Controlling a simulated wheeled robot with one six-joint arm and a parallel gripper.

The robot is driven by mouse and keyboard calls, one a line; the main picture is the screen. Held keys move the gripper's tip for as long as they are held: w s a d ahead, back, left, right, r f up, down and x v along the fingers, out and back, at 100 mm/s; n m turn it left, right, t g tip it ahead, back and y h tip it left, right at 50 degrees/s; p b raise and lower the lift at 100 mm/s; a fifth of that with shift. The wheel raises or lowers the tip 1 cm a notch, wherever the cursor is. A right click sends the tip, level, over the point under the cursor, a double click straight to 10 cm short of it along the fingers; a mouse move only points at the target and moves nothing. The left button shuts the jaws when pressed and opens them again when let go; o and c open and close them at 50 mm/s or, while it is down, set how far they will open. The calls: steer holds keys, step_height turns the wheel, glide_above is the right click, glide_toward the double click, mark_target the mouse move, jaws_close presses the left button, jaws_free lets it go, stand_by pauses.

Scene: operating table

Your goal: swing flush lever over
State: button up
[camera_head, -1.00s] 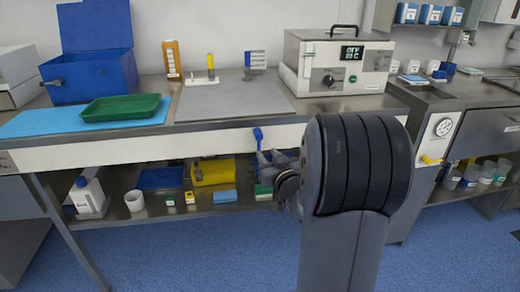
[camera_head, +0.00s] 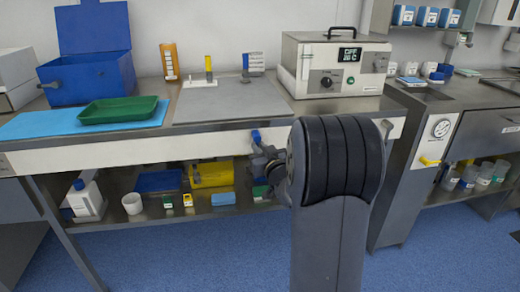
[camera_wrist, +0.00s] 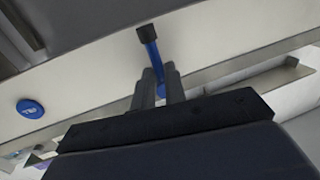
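A blue lever with a dark tip (camera_wrist: 148,42) is on the pale front panel of the bench in the wrist view. It slants up and slightly left from a blue base partly hidden behind my fingers. In the head view its blue part (camera_head: 256,135) shows at the panel, just above my gripper (camera_head: 263,158). In the wrist view my gripper's two fingers (camera_wrist: 160,84) are close together over the lower part of the lever. I cannot tell whether they touch or grip it.
A round blue badge (camera_wrist: 30,108) is on the panel to the left. The bench top (camera_head: 225,105) overhangs the panel, and a lower shelf (camera_head: 225,207) holds bottles and boxes. A yellow lever (camera_head: 428,161) and a gauge (camera_head: 441,128) are on the right-hand cabinet.

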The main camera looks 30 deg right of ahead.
jaws_close()
steer(key=shift+f+m, duration=0.1)
steer(key=shift+m, duration=0.2)
steer(key=m, duration=0.1)
steer(key=m+b, duration=0.1)
steer(key=shift+a+m+t, duration=0.3)
steer(key=m+b, duration=0.1)
steer(key=m, duration=0.2)
steer(key=a+m+b, duration=0.1)
steer(key=m, duration=0.1)
steer(key=shift+w+t+h+b, duration=0.2)
steer(key=shift+t+h+b, duration=0.1)
steer(key=shift+h+b, duration=0.1)
steer(key=m, duration=0.1)
steer(key=m+h+b, duration=0.1)
steer(key=m, duration=0.1)
steer(key=m+b, duration=0.1)
steer(key=m, duration=0.1)
steer(key=shift+w+a+r, duration=0.1)
steer(key=shift+a+r, duration=0.2)
steer(key=shift+r, duration=0.05)
steer(key=shift+a+r+m+h+b, duration=0.15)
steer(key=shift+m+h+b, duration=0.2)
steer(key=shift+m, duration=0.4)
steer(key=shift+d+r+m+h+b, duration=0.1)
steer(key=shift+m+b, duration=0.4)
steer(key=shift+m, duration=0.2)
steer(key=shift+a+r+m+h+b, duration=0.15)
steer(key=shift+m+h+b, duration=0.2)
steer(key=shift+m, duration=0.4)
